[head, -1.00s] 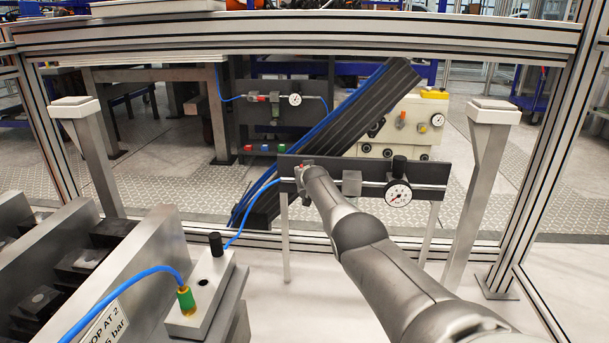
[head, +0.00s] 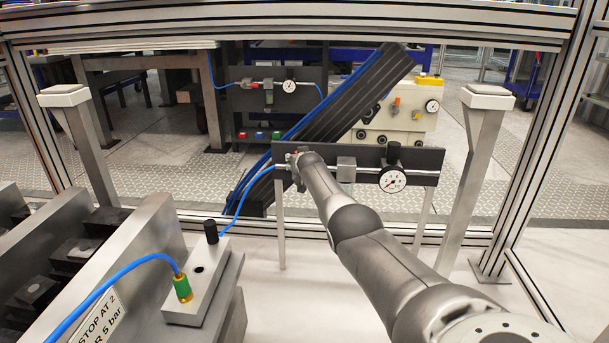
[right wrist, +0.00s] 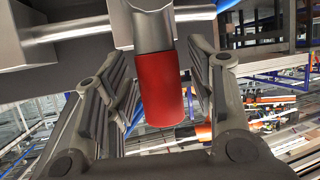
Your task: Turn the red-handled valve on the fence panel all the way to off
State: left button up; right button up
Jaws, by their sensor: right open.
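The dark fence panel (head: 420,160) stands on two legs inside the frame and carries a pipe with a round gauge (head: 392,181). The red valve handle (right wrist: 160,92) shows large in the right wrist view, hanging from a grey metal stem. My right gripper (right wrist: 158,72) is open, with its fingers on either side of the handle and visible gaps between. In the head view my right arm reaches to the left end of the panel, and its wrist hides most of the valve there. My left gripper is not in view.
A blue hose (head: 240,210) runs to the panel's left end. A grey block with a green fitting (head: 183,289) and a black knob stands front left. A metal post (head: 470,180) stands right of the panel. A similar panel (head: 315,85) stands behind the frame.

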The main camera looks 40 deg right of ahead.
jog(key=shift+s+a, duration=0.15)
jog(key=shift+s, duration=0.05)
jog(key=s+a, duration=0.7)
jog(key=s, duration=0.3)
dwell(0.7)
jog(key=shift+s+a+r, duration=0.1)
